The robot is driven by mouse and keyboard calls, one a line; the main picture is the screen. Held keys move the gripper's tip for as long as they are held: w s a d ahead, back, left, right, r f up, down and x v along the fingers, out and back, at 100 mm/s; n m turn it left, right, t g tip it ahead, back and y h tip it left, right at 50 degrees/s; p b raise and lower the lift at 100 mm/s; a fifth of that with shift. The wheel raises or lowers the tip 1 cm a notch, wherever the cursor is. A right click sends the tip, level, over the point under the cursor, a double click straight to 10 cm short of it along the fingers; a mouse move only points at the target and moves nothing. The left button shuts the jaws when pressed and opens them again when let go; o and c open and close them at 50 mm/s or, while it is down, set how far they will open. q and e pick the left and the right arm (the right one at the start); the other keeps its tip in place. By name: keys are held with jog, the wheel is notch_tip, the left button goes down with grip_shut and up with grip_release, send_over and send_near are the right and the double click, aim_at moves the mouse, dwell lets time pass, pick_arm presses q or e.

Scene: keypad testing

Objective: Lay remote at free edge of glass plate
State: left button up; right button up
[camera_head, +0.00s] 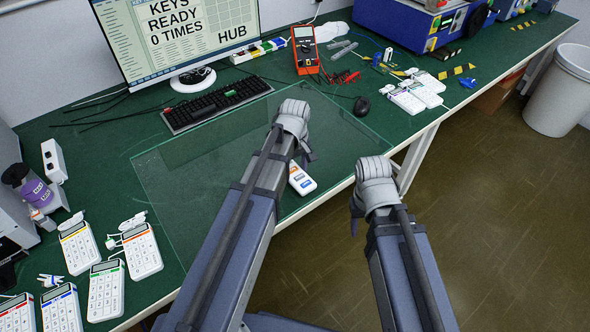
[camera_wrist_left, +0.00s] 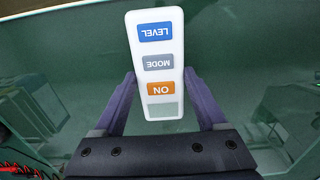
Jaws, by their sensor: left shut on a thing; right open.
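The remote (camera_wrist_left: 158,60) is white with a blue LEVEL, a grey MODE and an orange ON button. In the left wrist view my left gripper (camera_wrist_left: 158,88) is shut on its sides near the ON end. In the head view the remote (camera_head: 302,181) shows beside my left forearm, over the glass plate (camera_head: 160,188) near its front edge. I cannot tell whether it touches the glass. The plate lies on the green bench, partly hidden by my left arm. My right gripper (camera_head: 355,215) is largely hidden by its wrist, off the front of the bench, with nothing seen in it.
A keyboard (camera_head: 215,104) and monitor (camera_head: 190,35) stand behind the plate. Several keypads (camera_head: 107,288) lie at the left, more (camera_head: 407,100) at the right. A mouse (camera_head: 362,106), red multimeter (camera_head: 305,50) and probes are behind. The plate's left part is bare.

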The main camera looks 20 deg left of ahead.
aim_at(295, 173)
pick_arm(q)
jog(key=shift+f+b, duration=0.65)
jog(key=shift+f, duration=0.2)
dwell(0.3)
jog(key=o, duration=1.6)
jog(key=shift+c, duration=0.2)
jog(key=shift+r, duration=0.2)
notch_tip(295, 173, up, 8)
jog(key=p, duration=0.8)
jog(key=shift+f, duration=0.2)
